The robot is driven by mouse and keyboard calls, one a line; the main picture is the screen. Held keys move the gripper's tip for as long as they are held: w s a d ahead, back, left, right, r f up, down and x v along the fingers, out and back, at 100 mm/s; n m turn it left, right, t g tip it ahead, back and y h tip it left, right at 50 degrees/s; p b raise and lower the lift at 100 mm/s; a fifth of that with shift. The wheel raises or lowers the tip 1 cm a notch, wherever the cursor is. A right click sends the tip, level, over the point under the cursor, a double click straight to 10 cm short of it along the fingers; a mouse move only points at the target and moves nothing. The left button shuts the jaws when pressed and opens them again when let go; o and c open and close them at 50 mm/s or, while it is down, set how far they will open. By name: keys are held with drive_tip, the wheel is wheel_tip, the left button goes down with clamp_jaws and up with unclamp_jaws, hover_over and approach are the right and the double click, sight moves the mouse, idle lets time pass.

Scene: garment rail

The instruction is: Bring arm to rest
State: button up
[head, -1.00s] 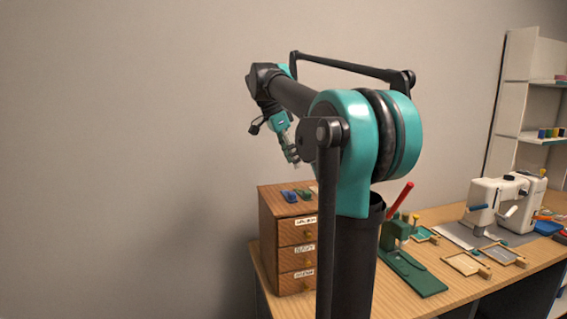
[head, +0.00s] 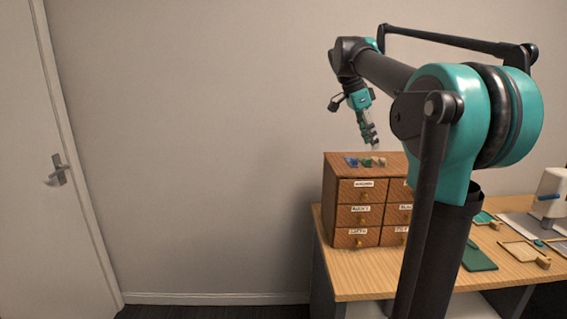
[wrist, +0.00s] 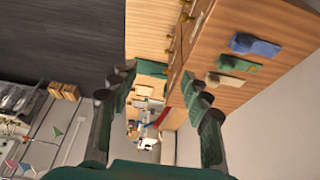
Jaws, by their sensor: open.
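My arm reaches out from the right of the head view, bent at its teal joints, with the hand hanging down at its far end. My gripper (head: 370,142) is above the top of the wooden drawer cabinet (head: 359,240). In the wrist view my gripper (wrist: 157,105) shows two dark, jointed fingers spread well apart. It is open and nothing is between the fingertips. The fingertips look clear of the cabinet, though the exact gap is hard to tell.
Small blue (wrist: 254,45), green (wrist: 237,65) and tan (wrist: 225,81) pieces lie on the cabinet top. The cabinet stands on a wooden table (head: 375,282). Part of a white machine (head: 549,195) stands at right. A white door (head: 45,200) is at left, with bare wall between.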

drive_tip(key=s+a+f+n+t+y, duration=0.1)
drive_tip(key=s+f+n, duration=0.4)
drive_tip(key=f, duration=0.8)
drive_tip(key=s+a+f+n+t+y, duration=0.1)
drive_tip(key=s+a+f+n+y, duration=0.1)
drive_tip(key=s+f+n, duration=0.4)
drive_tip(key=s+a+f+n+t+y, duration=0.1)
drive_tip(key=s+f+n, duration=0.5)
drive_tip(key=s+f, duration=0.6)
wheel_tip(320, 180, down, 8)
drive_tip(key=a+t, duration=0.1)
drive_tip(key=a, duration=0.1)
drive_tip(key=shift+a+f+y, duration=0.15)
drive_tip(key=shift+a+y, duration=0.15)
drive_tip(key=shift+a, duration=0.1)
